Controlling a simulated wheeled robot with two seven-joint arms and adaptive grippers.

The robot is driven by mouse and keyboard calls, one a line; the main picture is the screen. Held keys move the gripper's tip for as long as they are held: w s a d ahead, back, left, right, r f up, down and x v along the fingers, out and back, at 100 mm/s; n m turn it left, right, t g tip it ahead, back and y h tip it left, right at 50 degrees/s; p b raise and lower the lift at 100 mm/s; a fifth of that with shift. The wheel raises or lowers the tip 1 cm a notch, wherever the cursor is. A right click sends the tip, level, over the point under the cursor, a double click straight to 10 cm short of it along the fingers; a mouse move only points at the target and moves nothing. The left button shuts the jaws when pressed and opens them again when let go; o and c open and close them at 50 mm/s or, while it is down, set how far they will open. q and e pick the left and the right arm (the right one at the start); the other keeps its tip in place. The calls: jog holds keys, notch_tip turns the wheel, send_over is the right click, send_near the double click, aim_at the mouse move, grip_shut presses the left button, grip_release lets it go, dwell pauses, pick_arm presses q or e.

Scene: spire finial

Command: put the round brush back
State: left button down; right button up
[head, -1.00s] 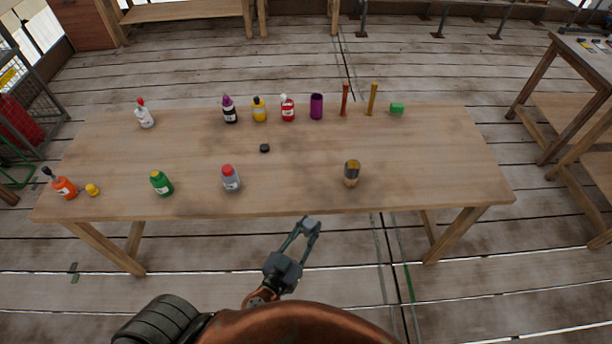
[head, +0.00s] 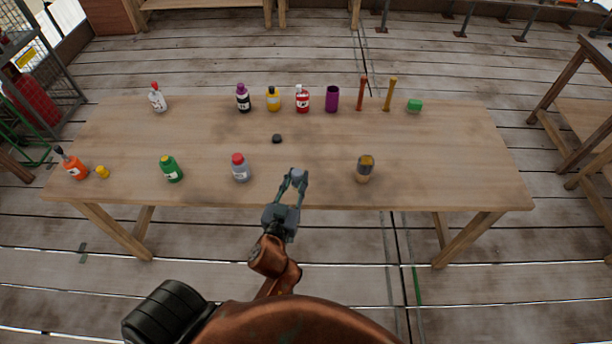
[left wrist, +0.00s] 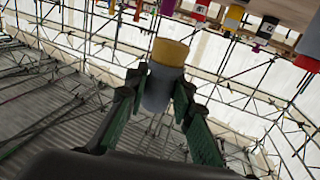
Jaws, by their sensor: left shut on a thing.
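My left gripper (head: 293,182) is over the front edge of the table, shut on a short grey cylinder, which I take to be the round brush (head: 300,174). In the left wrist view the brush (left wrist: 160,75) has a grey body between the fingertips of my left gripper (left wrist: 155,95) and a mustard-yellow end pointing away. A tan cylinder with a dark, partly yellowish top (head: 366,169) stands on the table to the right of the gripper, apart from it. My right gripper is out of view.
The wooden table (head: 450,155) carries a grey bottle with a red cap (head: 240,168), a green bottle (head: 172,170) and a small black disc (head: 277,139). Several bottles, a purple cylinder (head: 332,99) and two upright sticks line the back. The middle right is clear.

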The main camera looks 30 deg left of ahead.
pick_arm(q)
jog(key=w+a+f+b, duration=0.1)
jog(key=w+f, duration=0.1)
jog(key=w, duration=0.1)
jog(key=w+a+f+b, duration=0.1)
jog(key=w+f, duration=0.2)
jog(key=w, duration=0.1)
jog(key=w+a+f+b, duration=0.1)
jog(key=w+a+f, duration=0.1)
jog(key=w+f, duration=0.1)
jog(key=shift+w, duration=0.25)
jog(key=shift+w+a+f, duration=0.2)
jog(key=shift+w+f, duration=0.15)
jog(key=shift+f, duration=0.05)
jog(key=f+b, duration=0.1)
jog(key=f, duration=0.1)
jog(key=f+b, duration=0.1)
jog(key=f, duration=0.1)
jog(key=shift+w+a+b, duration=0.1)
jog(key=shift+w+b, duration=0.2)
jog(key=shift+r, duration=0.2)
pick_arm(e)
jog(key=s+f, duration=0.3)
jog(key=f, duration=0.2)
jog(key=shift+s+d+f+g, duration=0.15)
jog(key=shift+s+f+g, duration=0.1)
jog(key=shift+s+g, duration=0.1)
